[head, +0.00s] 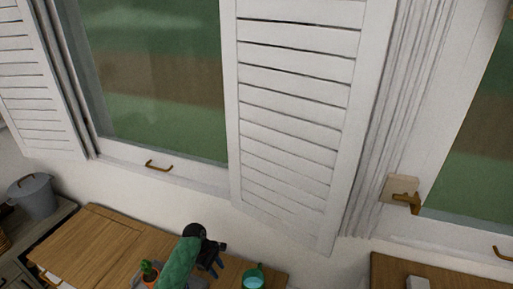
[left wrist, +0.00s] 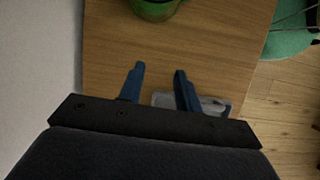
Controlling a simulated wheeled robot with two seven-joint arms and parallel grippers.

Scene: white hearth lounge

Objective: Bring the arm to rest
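My left arm comes up from the bottom of the head view. Its gripper (head: 216,267), black with blue fingers, is above a wooden tabletop (head: 85,240). In the left wrist view the two fingers of my left gripper (left wrist: 159,69) stand apart, with only bare wood showing between their tips. Nothing is held. The arm hides part of the tabletop. My right gripper is in neither view.
A teal cup (head: 253,279) stands right of the gripper; a green round vessel (left wrist: 156,8) is ahead of the fingers. A grey tray (left wrist: 213,104) lies below. A shutter (head: 290,120) hangs behind.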

